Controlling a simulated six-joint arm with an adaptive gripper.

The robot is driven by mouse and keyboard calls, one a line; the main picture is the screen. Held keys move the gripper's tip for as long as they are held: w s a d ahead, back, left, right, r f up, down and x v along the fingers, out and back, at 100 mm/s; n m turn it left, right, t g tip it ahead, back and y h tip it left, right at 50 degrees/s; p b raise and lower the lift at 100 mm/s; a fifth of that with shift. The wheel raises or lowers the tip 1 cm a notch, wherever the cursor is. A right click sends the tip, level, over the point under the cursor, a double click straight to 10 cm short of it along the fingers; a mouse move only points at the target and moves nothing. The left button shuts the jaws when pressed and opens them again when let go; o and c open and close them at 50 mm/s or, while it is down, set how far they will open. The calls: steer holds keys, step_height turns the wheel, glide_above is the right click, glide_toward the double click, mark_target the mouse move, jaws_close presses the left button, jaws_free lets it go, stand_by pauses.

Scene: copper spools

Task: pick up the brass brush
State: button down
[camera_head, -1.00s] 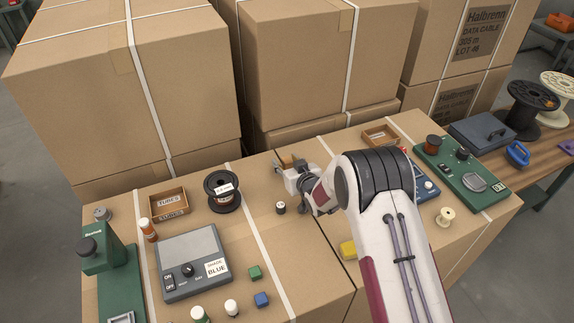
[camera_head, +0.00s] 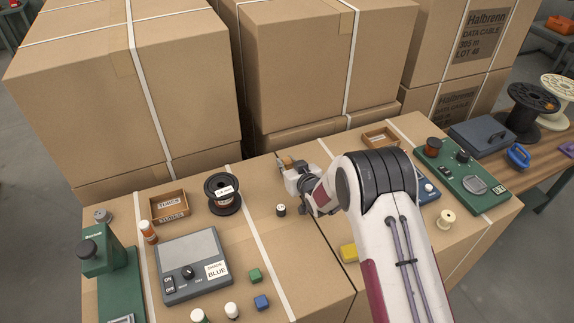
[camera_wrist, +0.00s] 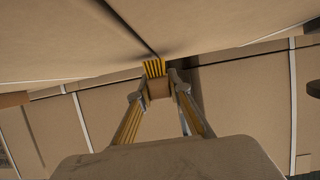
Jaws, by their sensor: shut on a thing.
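My gripper (camera_head: 287,169) is at the back edge of the cardboard table top, seen partly from behind my arm. In the wrist view my gripper (camera_wrist: 158,84) is shut on a small tan block with yellow and dark stripes at its far end, which I take for the brass brush (camera_wrist: 155,69). In the head view only a small brown-orange bit of the brush (camera_head: 284,160) shows past the gripper; the rest is hidden. I cannot tell whether it touches the surface.
Big strapped cartons (camera_head: 320,70) stand close behind my gripper. A dark spool (camera_head: 222,194) and a small black-and-white spool (camera_head: 281,210) are to its left and front. A small wooden tray (camera_head: 381,137) lies to the right, with a green panel (camera_head: 465,175) beyond. A yellow block (camera_head: 348,253) lies near my arm.

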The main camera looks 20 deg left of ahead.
mark_target(287, 159)
steer(key=shift+r, duration=4.65)
